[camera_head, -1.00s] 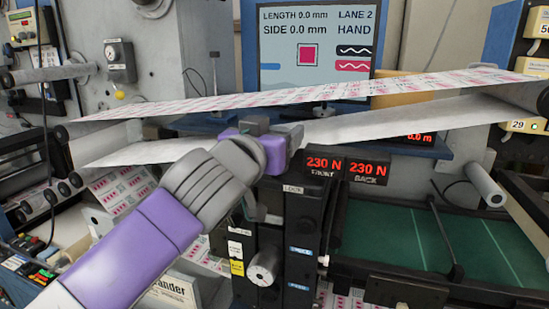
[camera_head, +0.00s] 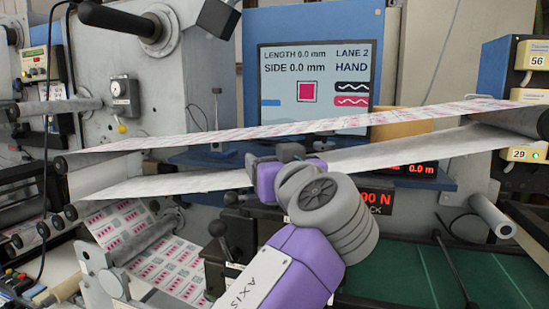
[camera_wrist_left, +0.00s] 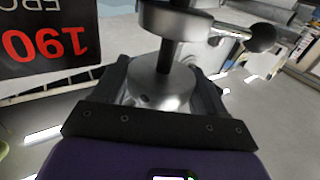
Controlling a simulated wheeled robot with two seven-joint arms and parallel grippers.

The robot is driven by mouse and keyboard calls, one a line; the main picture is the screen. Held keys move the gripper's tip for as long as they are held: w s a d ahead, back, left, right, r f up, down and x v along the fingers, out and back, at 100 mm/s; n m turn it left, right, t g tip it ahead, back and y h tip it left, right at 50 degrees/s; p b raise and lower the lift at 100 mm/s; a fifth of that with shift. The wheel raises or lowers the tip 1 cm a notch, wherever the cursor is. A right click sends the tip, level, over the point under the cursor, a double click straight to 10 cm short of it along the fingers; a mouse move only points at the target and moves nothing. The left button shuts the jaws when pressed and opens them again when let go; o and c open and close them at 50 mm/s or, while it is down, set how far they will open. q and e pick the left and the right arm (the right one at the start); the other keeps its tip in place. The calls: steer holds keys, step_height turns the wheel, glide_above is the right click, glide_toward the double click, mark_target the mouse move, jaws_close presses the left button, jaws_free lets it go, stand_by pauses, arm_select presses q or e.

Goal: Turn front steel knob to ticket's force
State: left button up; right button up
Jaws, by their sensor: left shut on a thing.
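My left gripper (camera_head: 266,180) is in front of the rewinder's tension panel in the head view; its fingertips are hidden there. In the left wrist view, the gripper (camera_wrist_left: 165,85) is shut on a round steel knob (camera_wrist_left: 160,88), with a finger on each side. The knob is hidden in the head view. A red number display (camera_wrist_left: 45,42) in the wrist view appears upside down and seems to read 190. In the head view the back display (camera_head: 378,198) is partly covered; "00 N" shows. The front display is hidden behind my arm. My right gripper is not in view.
A ball-ended lever (camera_head: 217,229) stands left of my gripper; it also shows in the wrist view (camera_wrist_left: 262,37). The printed web (camera_head: 300,127) runs above the gripper. A monitor (camera_head: 315,85) shows length and side 0.0 mm, lane 2, HAND. A green bed (camera_head: 400,270) lies right.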

arm_select(q)
steer(key=shift+d+f+n+g+y+p, duration=0.1)
steer(key=shift+n+g+y+p, duration=0.45)
steer(key=shift+y, duration=0.4)
steer(key=shift+f+n+g+y+p, duration=0.1)
steer(key=shift+n+g+y+p, duration=0.25)
steer(key=shift+n+y, duration=0.5)
steer(key=o, duration=0.9)
steer(key=shift+r, duration=0.1)
steer(key=shift+o, duration=0.2)
steer(key=v, duration=0.7)
steer(key=shift+s+b, duration=0.25)
steer(key=shift+b, duration=0.05)
steer(key=shift+d, duration=0.1)
